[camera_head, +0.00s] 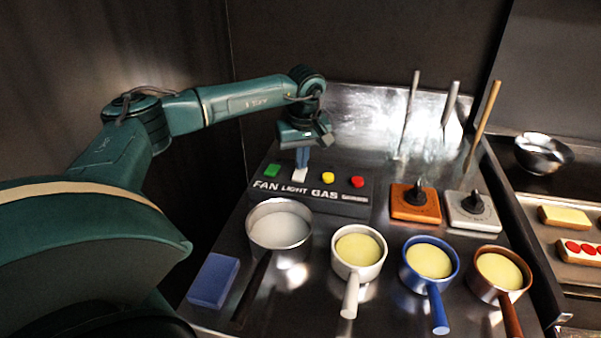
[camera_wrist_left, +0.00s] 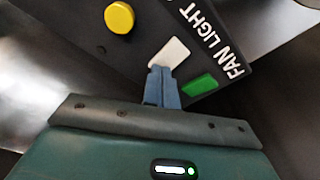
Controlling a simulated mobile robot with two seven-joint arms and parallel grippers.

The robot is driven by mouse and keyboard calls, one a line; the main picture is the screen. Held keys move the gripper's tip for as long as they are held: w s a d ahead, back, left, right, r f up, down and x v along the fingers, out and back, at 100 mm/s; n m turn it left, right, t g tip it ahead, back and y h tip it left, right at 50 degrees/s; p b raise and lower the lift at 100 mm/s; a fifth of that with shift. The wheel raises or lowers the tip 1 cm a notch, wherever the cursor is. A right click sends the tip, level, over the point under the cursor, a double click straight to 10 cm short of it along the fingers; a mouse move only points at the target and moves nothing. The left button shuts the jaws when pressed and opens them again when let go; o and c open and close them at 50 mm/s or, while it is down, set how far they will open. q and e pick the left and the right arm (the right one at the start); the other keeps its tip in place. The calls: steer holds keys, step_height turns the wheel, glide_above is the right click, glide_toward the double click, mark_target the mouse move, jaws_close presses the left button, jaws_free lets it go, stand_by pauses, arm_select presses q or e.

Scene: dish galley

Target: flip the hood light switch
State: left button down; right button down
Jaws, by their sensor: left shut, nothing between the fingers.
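The light switch is a white rectangular rocker (camera_head: 300,175) above the LIGHT label on a black control panel (camera_head: 340,208). It also shows in the left wrist view (camera_wrist_left: 171,52). My left gripper (camera_head: 302,164) points down at the white switch with its blue fingers shut and empty. In the left wrist view the fingertips (camera_wrist_left: 159,69) are at the near edge of the switch and overlap it in the picture; I cannot tell for sure whether they touch. My right gripper is out of view.
A green switch (camera_head: 272,170), a yellow button (camera_head: 328,179) and a red button (camera_head: 357,182) share the panel. Several pans stand in front, including a steel one (camera_head: 279,228). A blue block (camera_head: 213,280) lies front left. Orange (camera_head: 415,205) and white (camera_head: 472,212) knob blocks stand right.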

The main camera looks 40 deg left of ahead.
arm_select(q)
steer(key=shift+f, duration=0.2)
step_height(320, 180, up, 7)
steer(key=p, duration=0.6)
steer(key=shift+r, duration=0.1)
steer(key=shift+d, duration=0.1)
stand_by(0.6)
